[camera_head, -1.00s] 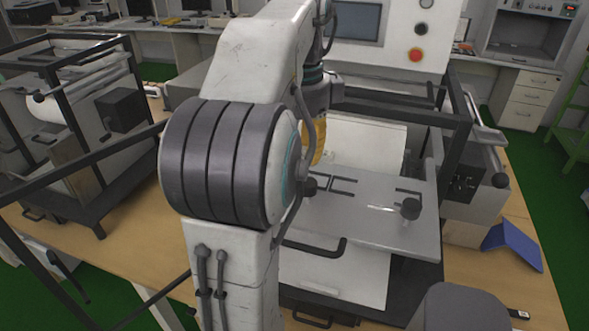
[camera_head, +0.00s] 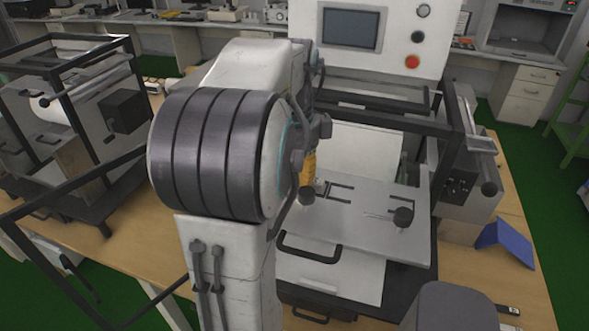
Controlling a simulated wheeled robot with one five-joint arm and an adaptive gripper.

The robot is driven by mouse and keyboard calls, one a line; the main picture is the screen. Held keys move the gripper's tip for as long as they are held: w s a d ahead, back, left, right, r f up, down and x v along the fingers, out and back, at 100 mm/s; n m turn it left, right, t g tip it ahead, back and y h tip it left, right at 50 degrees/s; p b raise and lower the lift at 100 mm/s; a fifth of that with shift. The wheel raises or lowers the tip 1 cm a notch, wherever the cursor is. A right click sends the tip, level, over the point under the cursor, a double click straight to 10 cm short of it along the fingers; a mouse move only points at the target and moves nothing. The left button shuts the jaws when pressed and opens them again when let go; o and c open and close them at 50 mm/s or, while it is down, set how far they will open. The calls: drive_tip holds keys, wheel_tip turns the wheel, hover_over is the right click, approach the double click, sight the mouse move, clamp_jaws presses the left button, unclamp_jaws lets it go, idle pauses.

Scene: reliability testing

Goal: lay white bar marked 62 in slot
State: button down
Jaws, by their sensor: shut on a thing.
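Only a yellow part of my gripper (camera_head: 309,166) shows, low over the left side of a grey plate (camera_head: 362,226), beside my arm's big joint. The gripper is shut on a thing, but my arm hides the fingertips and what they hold. I cannot make out the white bar or its mark 62. The plate has dark-edged cutouts (camera_head: 340,191) at its left and a pale narrow strip (camera_head: 377,214) near its middle. I cannot tell which of these is the slot.
A black frame (camera_head: 437,150) and a panel with a screen (camera_head: 350,28) and red button (camera_head: 412,62) rise behind. A blue angled piece (camera_head: 506,242) lies on the right.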

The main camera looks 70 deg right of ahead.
sight(295, 178)
drive_tip(key=shift+f, duration=0.4)
drive_tip(key=c, duration=1)
unclamp_jaws()
drive_tip(key=shift+w, duration=0.1)
drive_tip(key=shift+o, duration=0.2)
drive_tip(key=shift+r, duration=0.45)
wheel_tip(295, 178, up, 5)
drive_tip(key=shift+a+f+b, duration=0.1)
drive_tip(key=shift+f+b, duration=0.05)
drive_tip(key=shift+b, duration=0.3)
drive_tip(key=shift+a+r+b, duration=0.1)
drive_tip(key=shift+r+b, duration=0.95)
drive_tip(key=shift+r, duration=0.95)
drive_tip(key=shift+a+r, duration=0.1)
drive_tip(key=shift+r, duration=1.35)
